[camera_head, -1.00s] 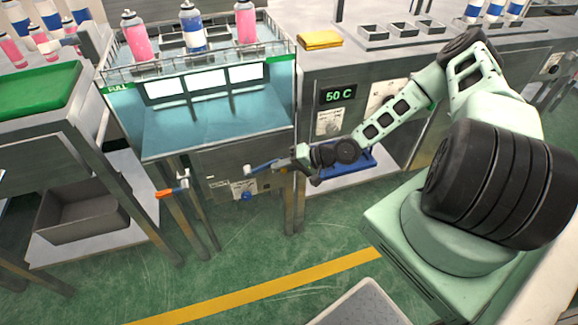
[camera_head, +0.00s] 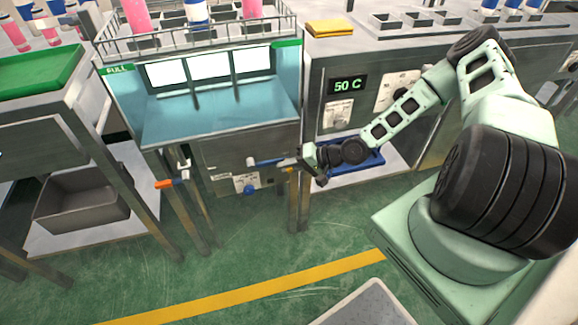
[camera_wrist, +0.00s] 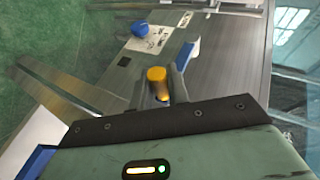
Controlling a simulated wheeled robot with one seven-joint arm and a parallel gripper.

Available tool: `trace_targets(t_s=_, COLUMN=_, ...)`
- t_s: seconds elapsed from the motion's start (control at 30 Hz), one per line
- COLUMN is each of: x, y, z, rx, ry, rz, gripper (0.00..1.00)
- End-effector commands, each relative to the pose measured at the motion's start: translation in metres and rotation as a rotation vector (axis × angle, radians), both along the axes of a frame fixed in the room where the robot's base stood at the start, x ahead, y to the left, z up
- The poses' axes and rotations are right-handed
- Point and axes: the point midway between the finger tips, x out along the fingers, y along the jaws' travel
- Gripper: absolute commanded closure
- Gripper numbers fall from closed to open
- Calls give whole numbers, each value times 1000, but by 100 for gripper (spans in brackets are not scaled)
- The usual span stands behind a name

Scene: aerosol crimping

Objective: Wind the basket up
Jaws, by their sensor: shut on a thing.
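The wire basket (camera_head: 230,30) holds pink and blue-and-white cans above the open tank (camera_head: 215,122) with blue-green water, in the head view. The tops of the cans are cut off by the frame. My gripper (camera_head: 299,164) is at the tank's front, near its right corner. In the wrist view my gripper (camera_wrist: 160,88) is shut on an orange-yellow crank knob (camera_wrist: 156,74). A blue lever (camera_wrist: 189,54) is close beyond it, and it also shows in the head view (camera_head: 266,161). The crank's arm is mostly hidden by the fingers.
A blue round knob (camera_head: 250,189) is low on the tank front. An orange-handled valve (camera_head: 166,184) is to its left. A heater panel reading 50 C (camera_head: 347,85) and a blue tray (camera_head: 362,164) are right of my gripper. The green floor in front is open.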

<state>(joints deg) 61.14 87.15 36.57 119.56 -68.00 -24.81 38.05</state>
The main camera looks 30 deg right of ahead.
Motion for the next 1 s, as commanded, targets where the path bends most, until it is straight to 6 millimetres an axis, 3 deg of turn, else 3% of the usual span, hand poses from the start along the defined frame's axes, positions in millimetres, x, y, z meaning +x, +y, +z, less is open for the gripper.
trace_targets(t_s=0.1, x=-3, y=1, z=-5, rx=-4, ry=10, rz=5, gripper=100)
trace_targets(t_s=0.13, x=-3, y=1, z=-6, rx=-4, ry=10, rz=5, gripper=75)
trace_targets(t_s=0.2, x=-2, y=1, z=-5, rx=-2, ry=9, rz=5, gripper=61)
trace_targets(t_s=0.57, x=-4, y=-3, z=0, rx=-2, ry=3, rz=1, gripper=61)
trace_targets(t_s=1.0, x=-56, y=-63, z=44, rx=-6, ry=3, rz=-2, gripper=61)
